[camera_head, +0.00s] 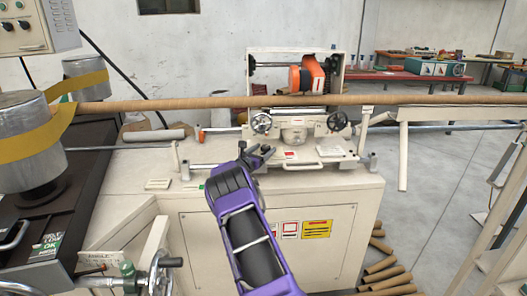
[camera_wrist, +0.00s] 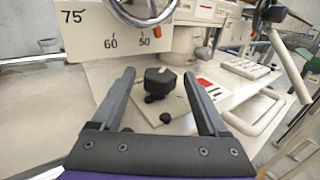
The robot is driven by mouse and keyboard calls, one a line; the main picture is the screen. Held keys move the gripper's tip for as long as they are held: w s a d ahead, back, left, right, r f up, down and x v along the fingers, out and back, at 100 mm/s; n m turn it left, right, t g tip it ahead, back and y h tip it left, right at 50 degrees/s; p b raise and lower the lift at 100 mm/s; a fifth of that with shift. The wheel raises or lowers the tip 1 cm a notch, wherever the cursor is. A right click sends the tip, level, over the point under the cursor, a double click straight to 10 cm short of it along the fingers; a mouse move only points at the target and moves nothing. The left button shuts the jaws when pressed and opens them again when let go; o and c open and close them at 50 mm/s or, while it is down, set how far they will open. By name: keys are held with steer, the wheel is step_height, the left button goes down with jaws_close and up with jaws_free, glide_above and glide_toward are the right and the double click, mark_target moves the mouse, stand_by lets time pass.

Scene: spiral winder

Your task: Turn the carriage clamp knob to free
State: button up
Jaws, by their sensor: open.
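A black lobed knob (camera_wrist: 160,80) sits on a pale plate of the carriage, straight ahead in the wrist view. I take it as the carriage clamp knob; no free or locked mark is readable beside it. My gripper (camera_head: 258,154) is open, in front of the carriage (camera_head: 293,133) in the head view. Whether the fingertips have reached the knob's depth I cannot tell. In the head view I cannot make out the knob near my gripper.
A handwheel (camera_head: 262,123) and a second handwheel (camera_head: 337,121) flank the carriage front. A scale plate (camera_wrist: 110,32) stands at upper left in the wrist view, and a pale loop handle (camera_wrist: 262,115) lies right of the fingers. A long brown tube (camera_head: 200,103) crosses behind.

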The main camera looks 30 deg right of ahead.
jaws_close()
stand_by(0.4)
